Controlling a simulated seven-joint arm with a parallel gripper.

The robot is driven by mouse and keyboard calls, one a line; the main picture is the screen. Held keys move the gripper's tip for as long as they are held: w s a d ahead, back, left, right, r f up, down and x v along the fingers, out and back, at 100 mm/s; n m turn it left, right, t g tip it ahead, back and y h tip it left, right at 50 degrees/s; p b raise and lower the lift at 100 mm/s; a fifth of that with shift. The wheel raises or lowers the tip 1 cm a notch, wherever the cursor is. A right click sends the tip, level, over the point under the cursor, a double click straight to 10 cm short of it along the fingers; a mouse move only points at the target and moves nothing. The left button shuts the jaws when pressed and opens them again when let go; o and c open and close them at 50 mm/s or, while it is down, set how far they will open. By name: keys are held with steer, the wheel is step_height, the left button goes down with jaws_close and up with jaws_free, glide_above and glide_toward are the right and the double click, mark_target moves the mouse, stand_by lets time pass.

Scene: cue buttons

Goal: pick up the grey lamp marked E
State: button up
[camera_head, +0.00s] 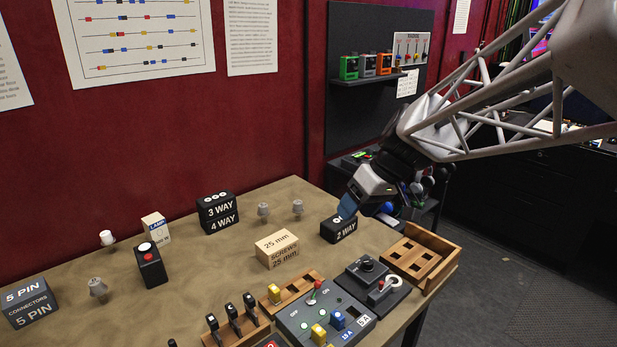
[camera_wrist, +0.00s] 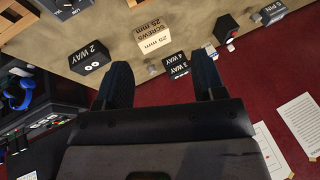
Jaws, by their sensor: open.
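Several small lamps stand on the tan table. Two grey lamps are near the back, one beside the 3 WAY / 4 WAY box (camera_head: 263,211) and one to its right (camera_head: 298,207). Another grey lamp (camera_head: 97,289) is at the left front, and a lamp with a bright white top (camera_head: 107,238) is behind it. I cannot read a letter E on any lamp. My gripper (camera_head: 348,207) is open and empty, with blue fingertips close to the 2 WAY box. In the wrist view, a small grey lamp (camera_wrist: 152,70) shows between the open fingers (camera_wrist: 163,78), some distance beyond them.
The black 2 WAY box (camera_head: 339,229), black 3 WAY / 4 WAY box (camera_head: 217,212) and tan screws box (camera_head: 277,248) stand around the back lamps. A black box with a red button (camera_head: 150,265) is further left. Switch panels (camera_head: 325,314) and a wooden tray (camera_head: 423,258) fill the front right.

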steer(key=w+a+f+n+y, duration=0.2)
steer(key=w+a, duration=0.4)
steer(key=w, duration=0.4)
steer(key=w+a+f+n+y, duration=0.3)
steer(key=w+a, duration=0.4)
steer(key=w, duration=0.4)
steer(key=w+a+f+n+y, duration=0.2)
steer(key=w+a+f+n, duration=0.3)
steer(key=w, duration=0.6)
steer(key=shift+a+f+g+y, duration=0.3)
steer(key=shift+a+y, duration=0.1)
steer(key=shift+a, duration=0.6)
steer(key=shift+f, duration=0.15)
glide_toward(265, 205)
steer(key=x, duration=0.3)
steer(key=shift+a+f, duration=0.25)
steer(key=shift+a, duration=0.05)
steer(key=shift+x, duration=3.1)
